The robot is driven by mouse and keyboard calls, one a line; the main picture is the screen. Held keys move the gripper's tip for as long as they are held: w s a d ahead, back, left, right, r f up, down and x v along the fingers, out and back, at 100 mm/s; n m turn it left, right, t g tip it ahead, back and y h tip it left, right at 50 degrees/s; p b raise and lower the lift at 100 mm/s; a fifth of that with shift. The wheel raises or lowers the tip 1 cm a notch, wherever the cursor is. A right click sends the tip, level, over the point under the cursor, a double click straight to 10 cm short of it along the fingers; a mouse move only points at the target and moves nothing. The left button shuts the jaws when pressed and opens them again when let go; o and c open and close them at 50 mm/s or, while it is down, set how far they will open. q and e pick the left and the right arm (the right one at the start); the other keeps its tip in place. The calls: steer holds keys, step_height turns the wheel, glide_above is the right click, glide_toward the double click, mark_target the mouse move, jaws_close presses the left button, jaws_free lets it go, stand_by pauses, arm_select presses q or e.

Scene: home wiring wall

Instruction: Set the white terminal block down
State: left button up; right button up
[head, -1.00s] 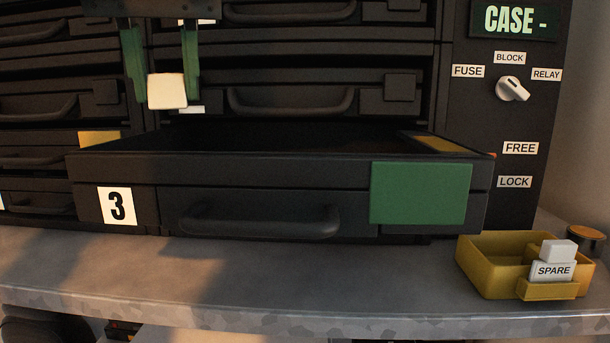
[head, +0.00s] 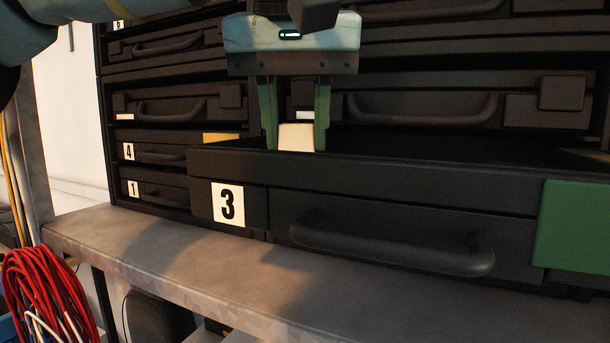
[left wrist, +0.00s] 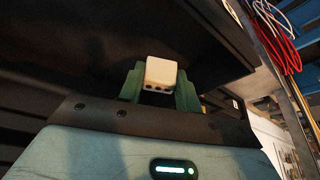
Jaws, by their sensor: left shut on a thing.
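The white terminal block (head: 297,137) is between the green fingers of my left gripper (head: 295,135), which is shut on it. In the left wrist view the white block (left wrist: 161,73) shows small dark holes along one edge, with a green finger on each side. My right gripper is not in view.
Closed drawers with handles surround drawer 3, including those labelled 4 (head: 128,151) and 1 (head: 133,188). A green plate (head: 572,235) is on drawer 3's front. A grey bench (head: 190,260) lies below. Red cable coils (head: 45,295) hang at lower left.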

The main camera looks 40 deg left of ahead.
arm_select(q)
steer(key=shift+f, duration=2.35)
steer(key=shift+f, duration=0.15)
steer(key=o, duration=1)
steer(key=shift+v, duration=3.95)
